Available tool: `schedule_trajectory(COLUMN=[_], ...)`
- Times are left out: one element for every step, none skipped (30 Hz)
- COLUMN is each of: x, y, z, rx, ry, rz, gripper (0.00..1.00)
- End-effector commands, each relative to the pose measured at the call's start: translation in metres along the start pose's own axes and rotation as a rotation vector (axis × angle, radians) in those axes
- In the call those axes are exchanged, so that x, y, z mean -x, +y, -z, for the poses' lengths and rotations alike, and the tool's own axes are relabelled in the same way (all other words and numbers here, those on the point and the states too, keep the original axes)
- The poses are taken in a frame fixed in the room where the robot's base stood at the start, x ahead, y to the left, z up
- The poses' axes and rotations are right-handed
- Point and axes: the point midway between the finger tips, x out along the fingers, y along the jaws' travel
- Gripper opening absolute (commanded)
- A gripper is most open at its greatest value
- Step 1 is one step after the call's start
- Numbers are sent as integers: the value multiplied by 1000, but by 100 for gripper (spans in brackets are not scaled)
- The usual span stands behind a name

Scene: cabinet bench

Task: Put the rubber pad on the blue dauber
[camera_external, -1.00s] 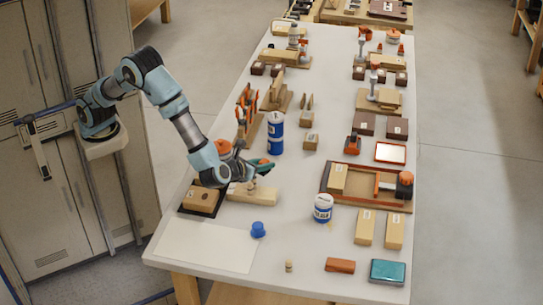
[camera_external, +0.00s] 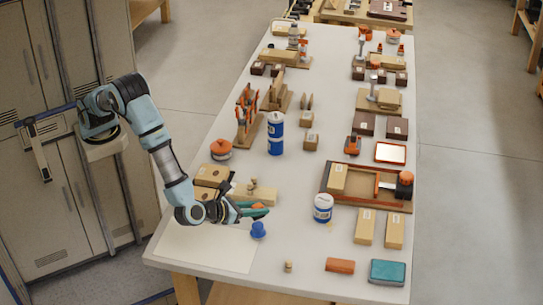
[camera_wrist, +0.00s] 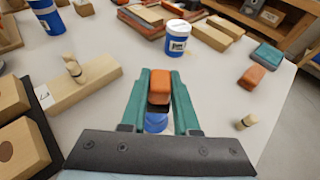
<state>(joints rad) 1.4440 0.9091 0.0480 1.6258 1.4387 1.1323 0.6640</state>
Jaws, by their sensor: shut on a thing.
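My gripper (camera_external: 262,210) is low over the near part of the bench, its two teal fingers shut on a small orange and dark block, seemingly the rubber pad (camera_wrist: 159,86). In the wrist view the pad sits between the fingertips (camera_wrist: 160,82). The blue dauber (camera_external: 258,230) stands on the bench just in front of and below my fingers. In the wrist view the dauber (camera_wrist: 156,123) shows beneath the pad, partly hidden by it and the fingers. The pad looks apart from the dauber, but the exact gap is hard to tell.
A pale wooden block with pegs (camera_wrist: 88,82) lies left of the fingers in the wrist view. A white sheet (camera_external: 205,245) lies at the near left. A blue-and-white jar (camera_external: 323,208), a small wooden peg (camera_external: 288,266) and an orange block (camera_external: 340,265) stand to the right.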

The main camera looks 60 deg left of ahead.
Motion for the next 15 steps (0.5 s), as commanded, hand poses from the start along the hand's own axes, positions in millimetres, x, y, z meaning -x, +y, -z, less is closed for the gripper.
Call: schedule_trajectory(x=[-2, -4, -6, -8, -9, -11, -12, -13, -13, -13, -13, -13, -13, -13, -13], y=[1, 1, 1, 1, 0, 1, 0, 0, 0, 0, 0, 0, 0, 0, 0], z=[5, 9, 14, 18, 22, 26, 28, 30, 30, 30, 30, 30, 30, 30, 31], rx=[-2, -2, -3, -4, -2, -2, -2, 0, 1, 1, 2, 1, 1, 1, 1], ry=[1, 1, 1, 1, 0, 0, 0, 0, 0, 0, -1, 0, 0, 0, 0], rz=[-2, -2, -2, -2, -2, -2, -2, -1, -1, -1, -1, -1, -1, -1, -1], gripper=[0, 0, 0, 0, 0, 0, 0, 0, 0, 0, 0, 0, 0, 0, 0])
